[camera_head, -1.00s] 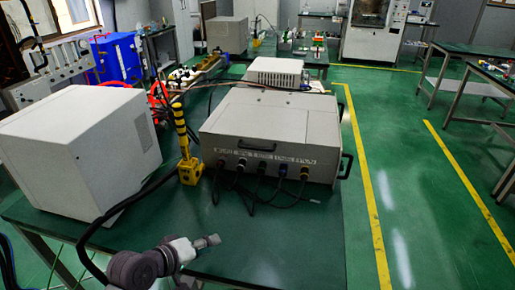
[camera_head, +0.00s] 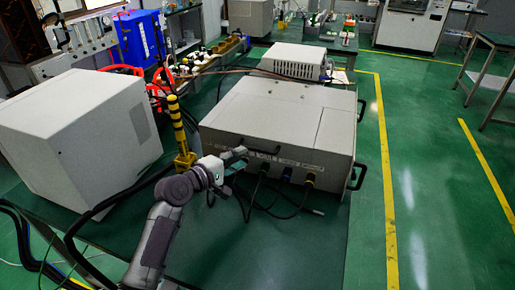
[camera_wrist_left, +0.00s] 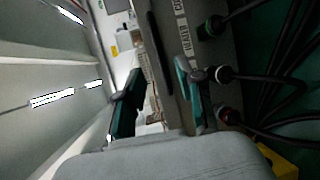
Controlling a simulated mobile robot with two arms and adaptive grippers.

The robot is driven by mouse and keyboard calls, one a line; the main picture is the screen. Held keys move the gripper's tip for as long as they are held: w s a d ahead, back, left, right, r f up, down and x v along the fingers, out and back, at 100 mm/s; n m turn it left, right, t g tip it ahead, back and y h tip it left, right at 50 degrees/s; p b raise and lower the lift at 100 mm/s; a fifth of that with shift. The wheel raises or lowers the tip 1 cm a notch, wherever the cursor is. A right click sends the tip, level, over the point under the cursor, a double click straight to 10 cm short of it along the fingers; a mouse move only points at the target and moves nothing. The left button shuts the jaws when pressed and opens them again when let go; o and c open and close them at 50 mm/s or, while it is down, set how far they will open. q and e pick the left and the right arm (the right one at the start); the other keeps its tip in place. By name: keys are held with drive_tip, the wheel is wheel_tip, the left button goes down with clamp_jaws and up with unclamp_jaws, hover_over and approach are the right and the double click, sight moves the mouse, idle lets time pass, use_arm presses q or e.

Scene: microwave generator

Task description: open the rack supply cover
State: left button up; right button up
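The rack supply is a light grey box (camera_head: 280,115) on the green table, with a flat closed lid on top. Its labelled front carries a row of connectors with black cables, and dark handles are on its right side. My left gripper (camera_head: 236,156) is at the upper front left of the box. In the left wrist view the two fingers of this gripper (camera_wrist_left: 158,85) are apart, with nothing clearly held. A dark bar (camera_wrist_left: 159,52) on the box front shows beyond and between them; contact cannot be told. My right gripper is not in view.
A large pale cabinet (camera_head: 80,135) stands left of my left arm. A yellow-and-black striped post (camera_head: 178,130) stands between it and the box. A smaller white unit (camera_head: 293,61) is behind the box.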

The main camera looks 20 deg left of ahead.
sight(255, 150)
use_arm(q)
drive_tip(key=x, duration=0.6)
drive_tip(key=shift+w+d+f, duration=0.1)
drive_tip(key=shift+w, duration=0.15)
drive_tip(key=shift+w+d+f, duration=0.1)
drive_tip(key=shift+w+d, duration=0.05)
drive_tip(key=shift+w, duration=0.2)
drive_tip(key=shift+w+d+f, duration=0.1)
drive_tip(key=shift+w+d, duration=0.1)
drive_tip(key=shift+w, duration=0.1)
drive_tip(key=shift+c, duration=0.3)
clamp_jaws()
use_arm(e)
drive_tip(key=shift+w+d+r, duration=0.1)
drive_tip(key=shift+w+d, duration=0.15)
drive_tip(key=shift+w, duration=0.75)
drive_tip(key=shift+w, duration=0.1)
